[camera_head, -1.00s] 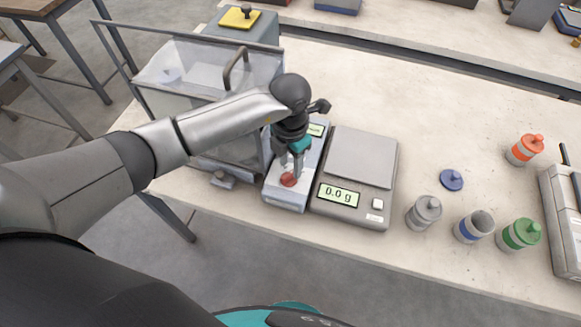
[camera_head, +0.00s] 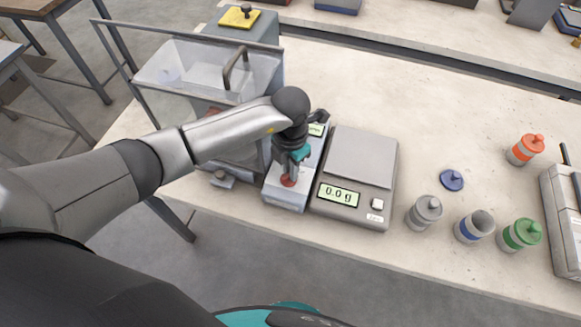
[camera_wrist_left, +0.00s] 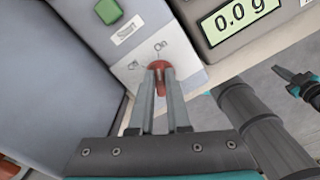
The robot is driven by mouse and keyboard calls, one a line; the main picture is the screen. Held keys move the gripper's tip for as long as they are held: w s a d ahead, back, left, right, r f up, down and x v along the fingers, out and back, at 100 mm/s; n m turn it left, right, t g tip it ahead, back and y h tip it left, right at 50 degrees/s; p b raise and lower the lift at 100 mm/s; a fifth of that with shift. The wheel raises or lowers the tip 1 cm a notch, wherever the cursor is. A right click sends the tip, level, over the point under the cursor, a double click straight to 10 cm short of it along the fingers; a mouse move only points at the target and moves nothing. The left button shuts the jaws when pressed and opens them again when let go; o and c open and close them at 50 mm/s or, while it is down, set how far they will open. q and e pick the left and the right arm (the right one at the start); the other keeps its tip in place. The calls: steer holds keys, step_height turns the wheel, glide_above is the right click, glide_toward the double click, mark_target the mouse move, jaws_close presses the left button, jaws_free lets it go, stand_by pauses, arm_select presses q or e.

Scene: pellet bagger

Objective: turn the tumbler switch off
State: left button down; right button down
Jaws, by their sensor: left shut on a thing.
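The tumbler switch has a red lever (camera_wrist_left: 158,67) on the sloped face of a light grey control box (camera_head: 285,198). My left gripper (camera_wrist_left: 158,86) is shut on this red lever, with one finger on each side. In the head view the left gripper (camera_head: 289,174) points down onto the box, and only part of the red lever shows below it. The label "On" stands just above the lever in the wrist view; another mark left of it is too small to read. A dark part with teal, seemingly my right gripper (camera_wrist_left: 290,80), shows at the wrist view's right edge; its jaws are unclear.
A green Start button (camera_wrist_left: 108,11) sits above the switch. A scale (camera_head: 362,160) reading 0.0 g stands close right of the box. A clear-walled hopper (camera_head: 190,75) stands to the left. Several jars, including a green one (camera_head: 521,234), stand on the table at right.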

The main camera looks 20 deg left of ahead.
arm_select(q)
steer(key=shift+n, duration=0.3)
stand_by(0.4)
steer(key=n+p, duration=0.1)
steer(key=n, duration=0.4)
steer(key=shift+a+r, duration=0.1)
steer(key=shift+a, duration=0.05)
steer(key=n+p, duration=0.2)
steer(key=n, duration=0.4)
steer(key=shift+a, duration=0.15)
steer(key=shift+n, duration=0.3)
steer(key=c, duration=0.9)
jaws_free()
step_height(320, 180, up, 15)
steer(key=shift+r, duration=0.1)
